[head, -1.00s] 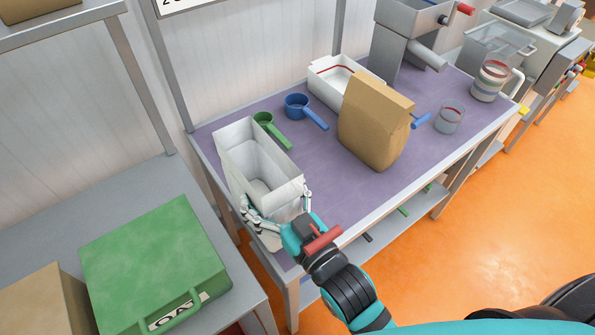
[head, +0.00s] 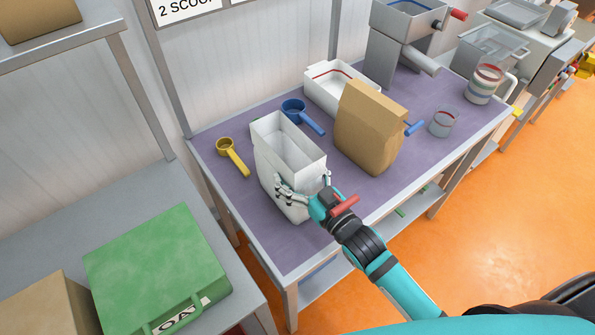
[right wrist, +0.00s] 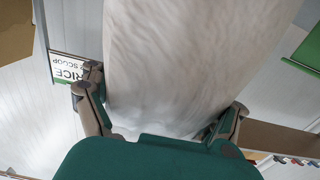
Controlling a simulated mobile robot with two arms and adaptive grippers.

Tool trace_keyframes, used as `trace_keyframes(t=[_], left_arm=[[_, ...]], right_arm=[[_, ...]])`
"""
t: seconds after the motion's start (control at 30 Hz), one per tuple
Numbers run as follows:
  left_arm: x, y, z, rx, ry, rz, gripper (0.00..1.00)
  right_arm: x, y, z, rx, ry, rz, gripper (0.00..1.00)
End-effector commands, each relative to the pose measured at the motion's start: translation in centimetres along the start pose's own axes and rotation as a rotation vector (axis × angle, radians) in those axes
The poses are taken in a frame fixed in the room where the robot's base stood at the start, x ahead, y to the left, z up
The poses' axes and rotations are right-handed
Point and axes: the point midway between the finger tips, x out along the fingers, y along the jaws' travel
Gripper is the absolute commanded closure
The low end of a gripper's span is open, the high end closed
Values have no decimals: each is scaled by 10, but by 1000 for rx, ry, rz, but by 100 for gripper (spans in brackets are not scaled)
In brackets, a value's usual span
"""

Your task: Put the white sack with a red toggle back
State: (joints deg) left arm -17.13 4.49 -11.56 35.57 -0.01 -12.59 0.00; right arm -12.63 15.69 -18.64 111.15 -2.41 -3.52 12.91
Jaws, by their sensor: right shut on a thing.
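The white sack (head: 284,158) has an open top and is over the near left part of the purple table. My right gripper (head: 302,190) is shut on the near side of the sack, with a finger at each side. I cannot tell if its base touches the table. In the right wrist view the sack (right wrist: 190,60) fills the middle between the fingers (right wrist: 160,125). I cannot make out a toggle on the sack; a red bar (head: 345,205) shows at my right wrist. My left gripper is not in view.
A yellow scoop (head: 233,157) lies left of the sack, and a blue scoop (head: 302,116) behind it. A brown bag (head: 368,130) stands to the right, before a white tub (head: 320,90). A green case (head: 155,265) is on the grey bench at left. The purple table's (head: 235,208) front left is bare.

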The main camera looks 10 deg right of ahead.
Motion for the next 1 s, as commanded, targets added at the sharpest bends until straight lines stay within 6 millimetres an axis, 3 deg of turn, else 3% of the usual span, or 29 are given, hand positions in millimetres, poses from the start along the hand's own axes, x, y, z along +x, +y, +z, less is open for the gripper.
trace_keyframes(t=[0.23,0.27,0.37,0.8,1.0], left_arm=[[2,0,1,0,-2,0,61],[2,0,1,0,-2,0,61],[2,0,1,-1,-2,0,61],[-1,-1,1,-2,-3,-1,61],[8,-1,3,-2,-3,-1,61]], right_arm=[[0,0,3,0,3,0,55],[0,0,3,0,0,0,13],[0,0,3,0,-1,0,0],[-1,0,-1,-1,-1,0,0],[-33,-1,3,-1,-4,-1,0]])
